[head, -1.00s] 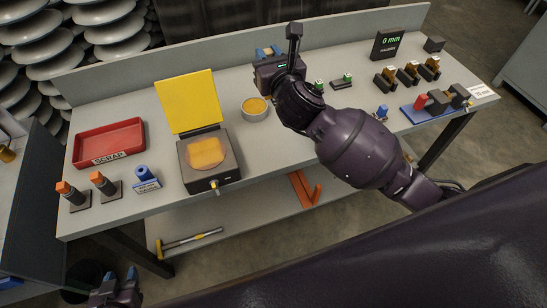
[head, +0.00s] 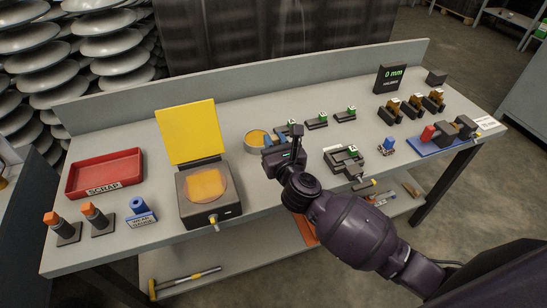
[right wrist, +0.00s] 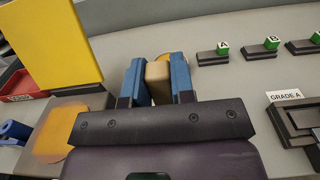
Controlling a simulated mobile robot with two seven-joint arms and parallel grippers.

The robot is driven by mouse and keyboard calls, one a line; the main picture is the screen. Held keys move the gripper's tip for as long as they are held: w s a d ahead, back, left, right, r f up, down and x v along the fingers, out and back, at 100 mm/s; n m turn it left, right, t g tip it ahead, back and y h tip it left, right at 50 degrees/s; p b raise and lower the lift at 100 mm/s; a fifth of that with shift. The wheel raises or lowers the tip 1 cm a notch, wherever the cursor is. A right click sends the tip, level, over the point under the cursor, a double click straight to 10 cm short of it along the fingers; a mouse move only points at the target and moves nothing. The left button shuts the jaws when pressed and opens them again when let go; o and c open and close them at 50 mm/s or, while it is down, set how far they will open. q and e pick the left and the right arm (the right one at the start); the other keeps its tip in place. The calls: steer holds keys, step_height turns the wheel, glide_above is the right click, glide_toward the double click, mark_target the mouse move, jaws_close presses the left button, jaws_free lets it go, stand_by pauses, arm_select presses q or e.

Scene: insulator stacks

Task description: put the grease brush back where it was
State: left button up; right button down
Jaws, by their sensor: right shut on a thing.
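My right gripper (head: 269,147) hangs over the middle of the bench, close to the round grey pot of yellow grease (head: 256,136). In the right wrist view the gripper's blue fingers (right wrist: 157,82) are shut on a tan block-like piece, which I take to be the grease brush (right wrist: 158,84). Its lower part is hidden by the gripper body. Yellow grease shows just behind the fingers, so the brush end is at or above the pot; I cannot tell whether it touches. My left gripper is out of view.
Left of the gripper is a black box (head: 208,207) with a raised yellow lid (head: 187,131) and an amber pad. Black holders with green A, B and C blocks (head: 316,122) stand behind to the right. A grade tray (head: 341,159) lies right. A red scrap tray (head: 104,173) is far left.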

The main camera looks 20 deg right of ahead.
steer(key=shift+f, duration=0.6)
step_height(320, 180, down, 4)
steer(key=shift+r+b, duration=0.25)
steer(key=shift+b, duration=0.55)
steer(key=shift+f, duration=0.25)
steer(key=c, duration=1)
jaws_free()
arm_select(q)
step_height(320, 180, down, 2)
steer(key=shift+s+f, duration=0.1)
arm_select(e)
steer(key=shift+o, duration=0.2)
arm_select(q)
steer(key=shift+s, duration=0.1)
